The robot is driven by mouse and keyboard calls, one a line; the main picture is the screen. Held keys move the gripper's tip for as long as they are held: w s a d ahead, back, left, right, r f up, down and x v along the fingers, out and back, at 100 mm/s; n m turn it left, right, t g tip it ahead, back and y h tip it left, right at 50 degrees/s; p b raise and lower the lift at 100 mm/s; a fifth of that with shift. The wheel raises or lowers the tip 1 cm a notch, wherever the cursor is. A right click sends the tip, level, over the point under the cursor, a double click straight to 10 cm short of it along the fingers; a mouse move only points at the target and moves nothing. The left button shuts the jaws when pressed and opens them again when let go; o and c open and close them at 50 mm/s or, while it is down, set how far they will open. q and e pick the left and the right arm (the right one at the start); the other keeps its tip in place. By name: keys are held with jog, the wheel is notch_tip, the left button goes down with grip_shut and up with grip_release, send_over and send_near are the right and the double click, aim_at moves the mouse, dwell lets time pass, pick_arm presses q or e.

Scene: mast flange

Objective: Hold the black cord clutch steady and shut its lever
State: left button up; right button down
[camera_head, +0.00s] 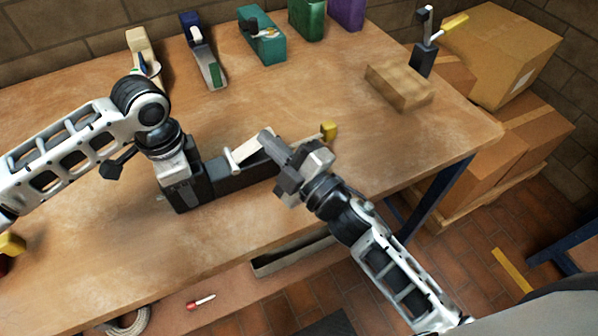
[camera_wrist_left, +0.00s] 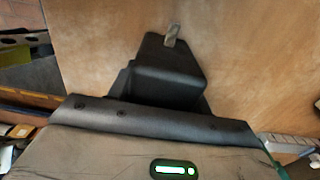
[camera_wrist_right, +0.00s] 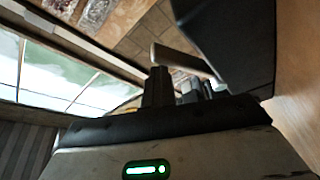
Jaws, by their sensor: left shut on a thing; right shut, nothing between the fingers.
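The black cord clutch (camera_head: 238,171) lies on the wooden table (camera_head: 110,240). My left gripper (camera_head: 185,190) is shut on its left end, and the left wrist view shows a black block (camera_wrist_left: 165,75) at the fingers. A pale lever (camera_head: 250,149) stands tilted up above the clutch body. My right gripper (camera_head: 285,172) is shut and empty at the clutch's right end, hiding part of it. The right wrist view shows a pale bar (camera_wrist_right: 180,60) just beyond the fingers; whether they touch it cannot be told.
A yellow piece (camera_head: 328,131) shows behind my right gripper. Cream (camera_head: 143,50), blue (camera_head: 205,55), teal (camera_head: 262,40), green (camera_head: 307,18) and purple (camera_head: 347,12) blocks line the back. A brown block (camera_head: 398,85) lies right, with cardboard boxes (camera_head: 500,55) beyond.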

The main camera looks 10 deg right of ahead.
pick_arm(q)
jog(key=shift+a, duration=0.15)
pick_arm(e)
jog(key=v, duration=1.1)
pick_arm(q)
jog(key=o, duration=1.3)
jog(key=shift+w+r, duration=0.1)
